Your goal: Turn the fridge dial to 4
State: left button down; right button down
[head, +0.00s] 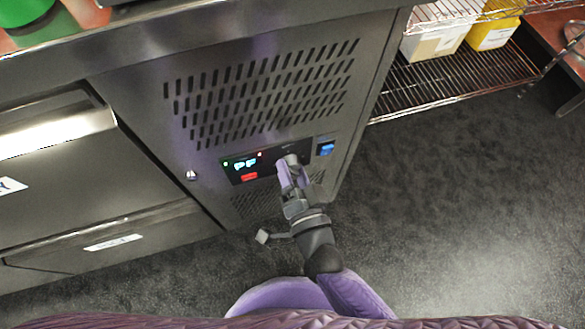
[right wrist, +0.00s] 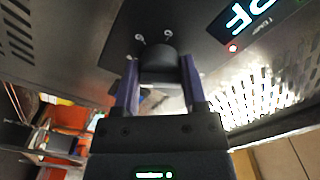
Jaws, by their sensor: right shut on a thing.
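The fridge's control panel (head: 268,160) is a dark strip low on the steel front, under the vent slots. My right gripper (head: 287,172) reaches up to its right part and largely covers the dial there. In the right wrist view the dial is a round dark knob (right wrist: 160,63) between the two purple fingers, and my right gripper (right wrist: 160,85) is shut on it. A lit display (head: 245,164) with pale blue characters is left of the gripper. My left gripper is not in view.
A red switch (head: 249,177) sits below the display and a blue switch (head: 326,148) right of the gripper. Steel drawers (head: 110,215) are at the left. A wire shelf (head: 450,90) with tubs stands at the upper right. The dark floor at right is clear.

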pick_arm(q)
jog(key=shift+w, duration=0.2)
pick_arm(e)
jog(key=shift+c, duration=0.7)
grip_release()
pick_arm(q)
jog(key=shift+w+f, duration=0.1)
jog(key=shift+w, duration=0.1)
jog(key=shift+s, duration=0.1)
